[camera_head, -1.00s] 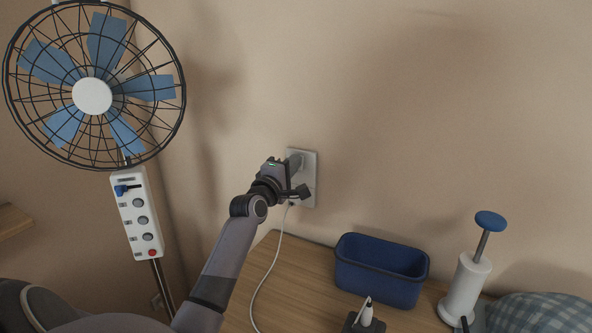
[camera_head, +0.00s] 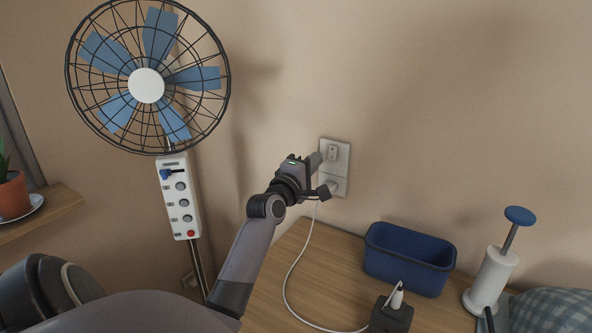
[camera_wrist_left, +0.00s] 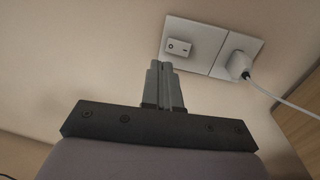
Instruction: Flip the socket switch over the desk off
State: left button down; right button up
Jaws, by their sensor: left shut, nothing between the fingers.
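The white socket plate (camera_head: 341,181) is on the wall above the desk (camera_head: 262,290). Its rocker switch (camera_head: 332,153) is in the upper half; a white plug (camera_head: 328,187) with a cable is in the lower half. My left gripper (camera_head: 318,158) is shut and empty, its tips at the plate's left edge beside the switch. In the left wrist view, the shut fingers (camera_wrist_left: 160,66) point up towards the plate (camera_wrist_left: 209,65), just below and left of the switch (camera_wrist_left: 178,47). Contact cannot be told. My right gripper is out of view.
A standing fan (camera_head: 146,86) with a control box (camera_head: 180,205) stands left of my arm. A potted plant (camera_head: 12,195) sits on a shelf at left.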

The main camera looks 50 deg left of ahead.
pick_arm(q)
jog(key=v, duration=0.6)
jog(key=shift+s+r, duration=0.35)
jog(key=shift+r, duration=0.4)
jog(key=shift+d, duration=0.1)
